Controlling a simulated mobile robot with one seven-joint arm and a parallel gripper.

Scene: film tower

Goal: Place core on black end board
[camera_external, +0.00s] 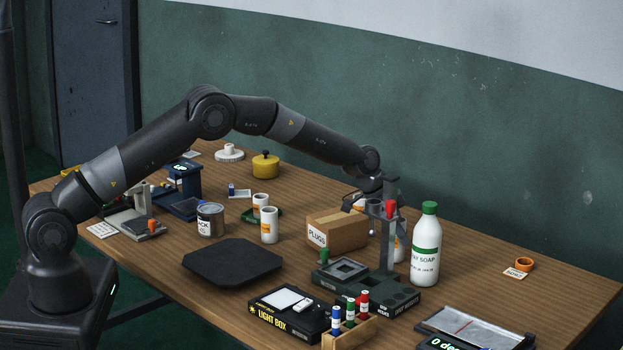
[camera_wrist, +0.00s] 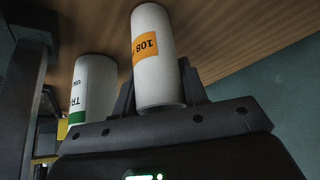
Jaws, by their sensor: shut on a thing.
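My gripper (camera_wrist: 158,85) is shut around a white core (camera_wrist: 154,50) with an orange label marked 108. In the external view a white core (camera_external: 400,246) shows between the grey stand and the white bottle; my gripper there is largely hidden by the stand. I cannot tell whether the core touches the table. A flat black board (camera_external: 232,262) with cut corners lies bare on the table, left of and nearer than my gripper. Two other white cores, one (camera_external: 269,225) in front and one (camera_external: 260,202) behind, stand left of the plugs box.
The grey stand (camera_external: 390,240) and a white soap bottle (camera_external: 426,245) with green cap stand close to my gripper.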

